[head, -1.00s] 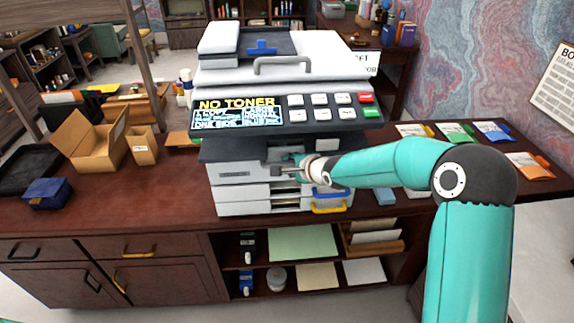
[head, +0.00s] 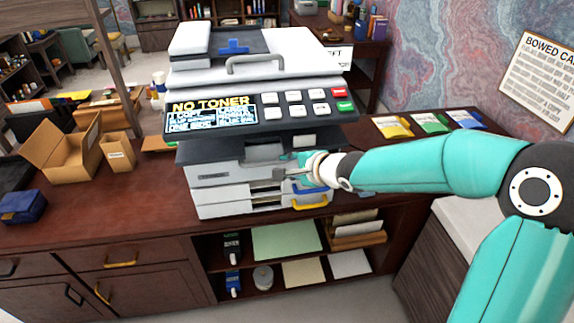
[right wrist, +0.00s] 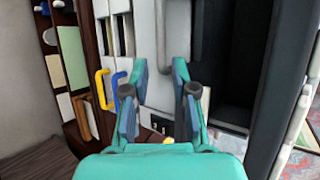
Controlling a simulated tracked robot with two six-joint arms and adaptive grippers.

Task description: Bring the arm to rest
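My right arm (head: 420,170) reaches in from the right in the head view. Its gripper (head: 285,170) is in front of the copier (head: 215,170), near the upper drawer and just above the blue handle (head: 308,188). In the right wrist view the two fingers of this gripper (right wrist: 164,78) stand apart with nothing visible between them. The copier's pale front (right wrist: 158,95) lies beyond the fingers, and a dark opening (right wrist: 240,75) is to their right. I cannot tell whether the fingertips touch the copier. My left gripper is not in view.
The copier's panel (head: 265,108) reads "NO TONER" and juts out above the gripper. A yellow handle (head: 310,204) sits below the blue one. Open cardboard boxes (head: 65,155) stand left on the counter (head: 120,205). Coloured packets (head: 430,123) lie right. Shelves (head: 285,240) are below.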

